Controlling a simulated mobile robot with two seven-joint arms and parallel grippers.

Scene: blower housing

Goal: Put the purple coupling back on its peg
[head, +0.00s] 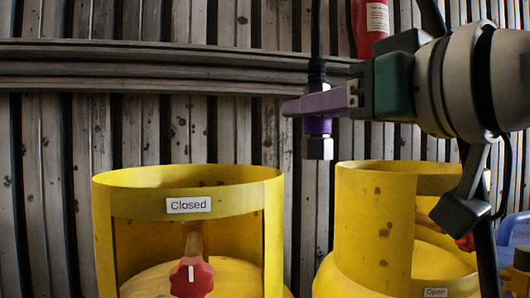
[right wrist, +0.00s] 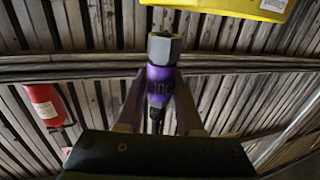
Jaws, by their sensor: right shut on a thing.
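The purple coupling (head: 318,126) is in the grip of my right gripper (head: 305,104), above and between two yellow gas cylinders. It has a purple band, a grey hex end pointing down and a black hose leading up from it. In the right wrist view the coupling (right wrist: 160,82) sits between the two fingers of my right gripper (right wrist: 160,88), with its grey hex end away from the palm. I cannot make out a peg in either view. My left gripper is in neither view.
The left yellow cylinder (head: 107,215) is labelled "Closed" and has a red knob (head: 191,277). The right yellow cylinder (head: 375,225) is labelled "Open". A red extinguisher (right wrist: 45,105) is by the plank wall (head: 60,190), which has a wooden rail (head: 150,55). A blue object (head: 515,232) is far right.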

